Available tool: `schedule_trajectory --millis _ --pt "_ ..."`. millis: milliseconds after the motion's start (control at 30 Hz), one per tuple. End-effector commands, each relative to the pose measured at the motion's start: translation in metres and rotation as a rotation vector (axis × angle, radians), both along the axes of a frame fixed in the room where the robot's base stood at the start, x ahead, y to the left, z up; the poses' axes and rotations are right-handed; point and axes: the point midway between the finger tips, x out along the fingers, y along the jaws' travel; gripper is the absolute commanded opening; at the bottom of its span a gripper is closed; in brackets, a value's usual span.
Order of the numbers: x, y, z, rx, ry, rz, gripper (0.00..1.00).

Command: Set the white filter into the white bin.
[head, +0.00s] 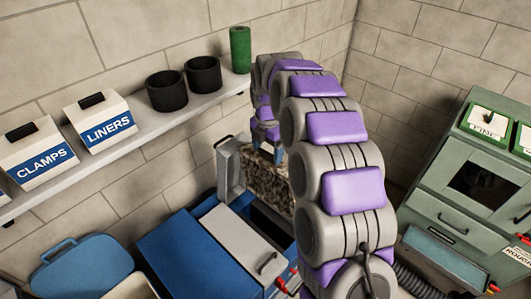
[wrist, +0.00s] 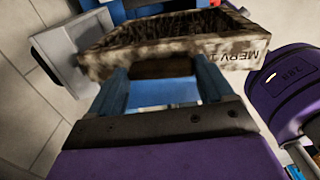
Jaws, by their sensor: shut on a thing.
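My gripper (head: 266,145) is shut on a filter (head: 268,182), a boxy frame speckled brown, grey and off-white rather than plain white. In the wrist view, my blue fingers (wrist: 163,78) meet the near side of the filter (wrist: 165,62), which bears dark lettering starting "MERV". In the head view the filter hangs upright above a dark opening in a blue cabinet (head: 185,255). My arm hides its right edge. A pale open-topped tray (head: 132,288) is cut off at the bottom edge; I cannot tell whether it is the white bin.
A raised pale grey hatch (head: 230,168) stands just left of the filter. A grey lid with a handle (head: 238,240) tops the blue cabinet. The wall shelf (head: 150,133) holds white boxes, black rings and a green roll. A green cabinet (head: 455,215) stands right.

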Motion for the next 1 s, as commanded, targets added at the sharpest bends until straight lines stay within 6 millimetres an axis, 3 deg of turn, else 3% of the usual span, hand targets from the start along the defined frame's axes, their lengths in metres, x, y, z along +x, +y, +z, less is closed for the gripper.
schedule_trajectory --millis 1000 --pt "-0.001 0.002 0.087 -0.004 0.005 0.001 0.0"
